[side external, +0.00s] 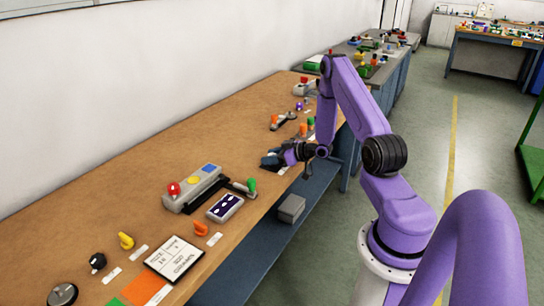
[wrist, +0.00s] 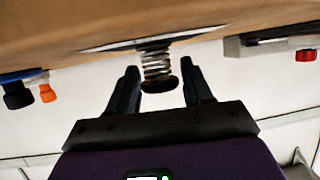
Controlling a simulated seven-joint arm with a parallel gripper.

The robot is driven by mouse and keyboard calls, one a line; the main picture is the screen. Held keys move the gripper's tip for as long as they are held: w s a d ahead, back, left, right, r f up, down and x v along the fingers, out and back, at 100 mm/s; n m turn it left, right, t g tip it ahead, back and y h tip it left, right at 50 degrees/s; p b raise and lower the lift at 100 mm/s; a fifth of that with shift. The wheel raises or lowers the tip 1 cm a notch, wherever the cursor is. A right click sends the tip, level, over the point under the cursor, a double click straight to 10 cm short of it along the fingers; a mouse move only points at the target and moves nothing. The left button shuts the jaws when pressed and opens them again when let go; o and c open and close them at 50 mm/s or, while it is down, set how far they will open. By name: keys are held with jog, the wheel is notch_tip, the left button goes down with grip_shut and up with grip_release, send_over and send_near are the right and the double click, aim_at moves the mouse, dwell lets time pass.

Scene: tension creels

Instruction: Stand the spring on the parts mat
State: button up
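The spring (wrist: 156,64) is a short grey coil with a dark round cap at its lower end in the wrist view. Its other end meets a thin pale sheet with a dark edge (wrist: 110,46) lying along the bench top; I cannot tell whether this sheet is the parts mat. My gripper (wrist: 160,75) has its two dark fingers apart, one on each side of the spring, with no clear contact. In the side external view my gripper (side external: 270,159) is low over the bench's front edge, and the spring cannot be made out there.
The wooden bench (side external: 130,190) runs along a white wall. A grey box with a red button (side external: 192,190), a dark-faced panel (side external: 225,207) and an orange knob (side external: 200,229) stand nearer the camera. More switches and knobs stand beyond my gripper. A grey bin (side external: 291,208) sits below.

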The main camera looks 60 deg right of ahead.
jog(key=shift+o, duration=0.5)
